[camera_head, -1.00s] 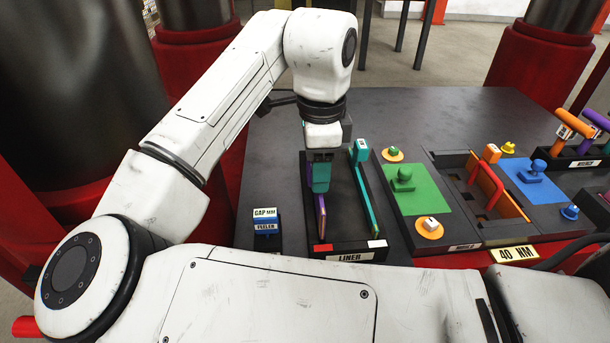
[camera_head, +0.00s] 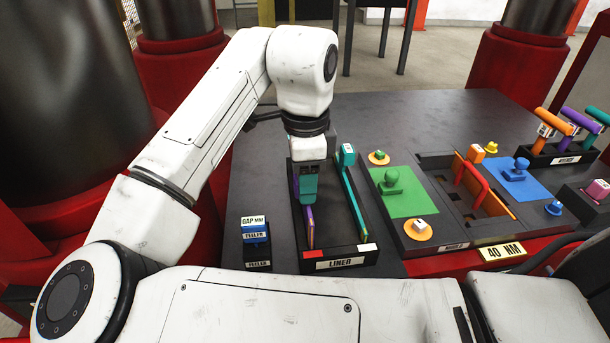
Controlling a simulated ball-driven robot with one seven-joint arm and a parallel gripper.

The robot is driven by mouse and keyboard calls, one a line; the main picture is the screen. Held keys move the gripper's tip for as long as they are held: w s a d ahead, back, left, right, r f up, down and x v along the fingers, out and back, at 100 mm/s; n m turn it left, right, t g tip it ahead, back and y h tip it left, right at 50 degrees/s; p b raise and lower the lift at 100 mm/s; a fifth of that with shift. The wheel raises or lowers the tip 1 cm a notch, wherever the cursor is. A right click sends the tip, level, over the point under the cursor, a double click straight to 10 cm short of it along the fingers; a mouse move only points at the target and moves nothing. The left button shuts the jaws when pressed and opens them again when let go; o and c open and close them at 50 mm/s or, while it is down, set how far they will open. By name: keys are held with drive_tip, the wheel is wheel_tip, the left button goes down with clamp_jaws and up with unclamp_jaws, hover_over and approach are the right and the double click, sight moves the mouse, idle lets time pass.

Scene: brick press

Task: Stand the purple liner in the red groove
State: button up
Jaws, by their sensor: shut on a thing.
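The purple liner (camera_head: 310,230) is a thin upright strip on the left side of the black liner holder (camera_head: 345,263). Its near end is just behind the red mark (camera_head: 307,254) at the holder's front, in line with it. My gripper (camera_head: 308,188) is shut on the purple liner from above, with teal parts at the jaws. The gripper hides the liner's far part and upper edge. The red-marked groove is mostly hidden under the liner, so I cannot tell whether the liner is fully seated. A teal liner (camera_head: 355,205) stands on the right, behind the white mark (camera_head: 368,247).
A feeler gauge block (camera_head: 255,230) stands left of the holder. A green plate (camera_head: 408,193) with a green knob lies close on the right, with an orange mould and blue plate (camera_head: 528,180) beyond. The dark table is clear behind the holder.

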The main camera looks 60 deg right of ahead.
drive_tip(key=shift+f+b, duration=1.05)
drive_tip(key=shift+f, duration=0.95)
drive_tip(key=o, duration=1.4)
drive_tip(key=shift+c, duration=0.2)
wheel_tip(320, 180, up, 11)
drive_tip(key=shift+f, duration=0.1)
wheel_tip(320, 180, up, 7)
drive_tip(key=p, duration=0.7)
